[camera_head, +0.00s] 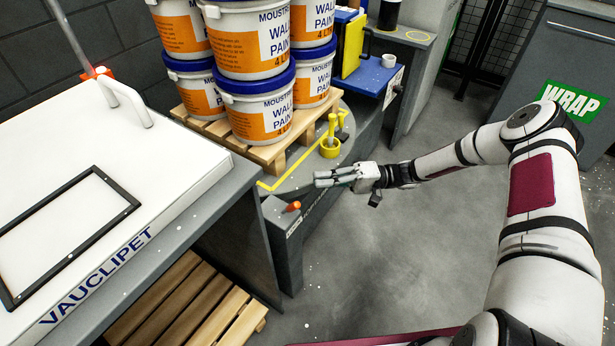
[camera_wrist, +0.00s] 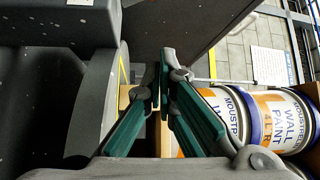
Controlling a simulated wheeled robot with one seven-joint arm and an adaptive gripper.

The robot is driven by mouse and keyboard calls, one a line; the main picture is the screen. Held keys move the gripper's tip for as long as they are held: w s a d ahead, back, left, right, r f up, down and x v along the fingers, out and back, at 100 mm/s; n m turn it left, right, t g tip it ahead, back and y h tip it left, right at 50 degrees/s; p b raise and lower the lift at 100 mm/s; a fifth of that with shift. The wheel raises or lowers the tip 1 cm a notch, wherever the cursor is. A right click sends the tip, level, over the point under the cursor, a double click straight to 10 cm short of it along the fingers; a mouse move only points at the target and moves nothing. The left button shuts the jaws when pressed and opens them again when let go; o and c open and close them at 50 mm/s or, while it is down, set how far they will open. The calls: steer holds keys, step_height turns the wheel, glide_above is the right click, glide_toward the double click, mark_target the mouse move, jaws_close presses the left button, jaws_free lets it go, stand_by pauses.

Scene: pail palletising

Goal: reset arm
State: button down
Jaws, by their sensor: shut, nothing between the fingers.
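My gripper (camera_head: 318,179) is at the end of my outstretched arm, in the middle of the head view. Its fingers are shut and empty, and they point left towards the grey machine base under the pallet. In the wrist view the green-padded fingers (camera_wrist: 163,85) come together with nothing between them. Several white paint pails (camera_head: 262,112) with blue lids and orange labels stand stacked on a wooden pallet (camera_head: 270,153), behind and left of the gripper. Pails (camera_wrist: 282,120) also show at the right of the wrist view. The gripper is apart from them.
A white-topped VAUCLIPET bench (camera_head: 160,195) fills the left, with a wooden pallet (camera_head: 190,305) low beneath it. An orange knob (camera_head: 293,206) is near my fingers. The grey floor (camera_head: 400,250) under my arm is clear.

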steer(key=shift+w+d+f, duration=0.15)
steer(key=shift+d+f, duration=0.15)
steer(key=shift+d, duration=0.4)
